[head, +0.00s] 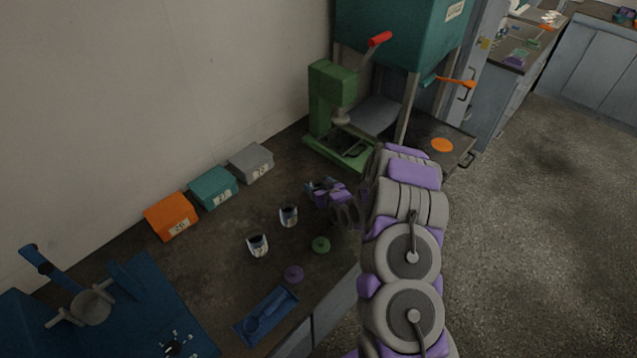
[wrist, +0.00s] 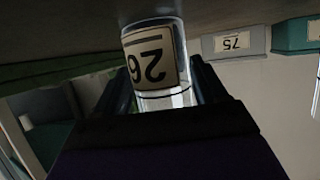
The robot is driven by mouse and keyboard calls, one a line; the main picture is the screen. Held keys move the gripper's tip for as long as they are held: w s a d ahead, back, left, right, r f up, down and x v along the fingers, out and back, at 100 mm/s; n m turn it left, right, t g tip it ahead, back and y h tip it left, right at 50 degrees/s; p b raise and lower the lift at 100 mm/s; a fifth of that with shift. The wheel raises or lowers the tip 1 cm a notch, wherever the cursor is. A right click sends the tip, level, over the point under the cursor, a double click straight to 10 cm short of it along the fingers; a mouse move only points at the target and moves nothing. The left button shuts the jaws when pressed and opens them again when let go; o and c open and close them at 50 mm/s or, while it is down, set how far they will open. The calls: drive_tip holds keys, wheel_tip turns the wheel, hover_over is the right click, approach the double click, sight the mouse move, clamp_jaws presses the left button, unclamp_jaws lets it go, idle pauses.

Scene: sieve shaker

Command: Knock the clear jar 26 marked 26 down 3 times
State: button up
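The clear jar marked 26 (wrist: 150,62) is upright between my gripper's fingers in the wrist view, which shows the place upside down. My gripper (wrist: 160,92) has a finger close against each side of the jar and appears shut on it. The jar's base is at or very near the bench top; I cannot tell whether it touches. In the head view my gripper (head: 318,188) is low over the bench, and the jar is mostly hidden by it. Two other clear jars, a nearer one (head: 257,245) and a farther one (head: 288,216), stand to the left.
Orange (head: 170,216), teal (head: 213,188) and grey (head: 251,162) labelled boxes line the wall. A green press (head: 335,115) stands behind my gripper. A green disc (head: 321,245), a purple disc (head: 293,273) and a blue tray (head: 267,315) lie nearer. Blue equipment (head: 130,300) fills the left front.

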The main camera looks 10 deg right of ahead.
drive_tip(key=shift+o, duration=1)
drive_tip(key=shift+r, duration=0.35)
drive_tip(key=shift+s+d+r, duration=0.1)
drive_tip(key=shift+s+r, duration=0.1)
drive_tip(key=shift+s, duration=0.05)
drive_tip(key=p+v, duration=0.4)
drive_tip(key=v, duration=1.2)
drive_tip(key=shift+s+d, duration=0.15)
drive_tip(key=shift+s, duration=0.25)
drive_tip(key=shift+f, duration=0.1)
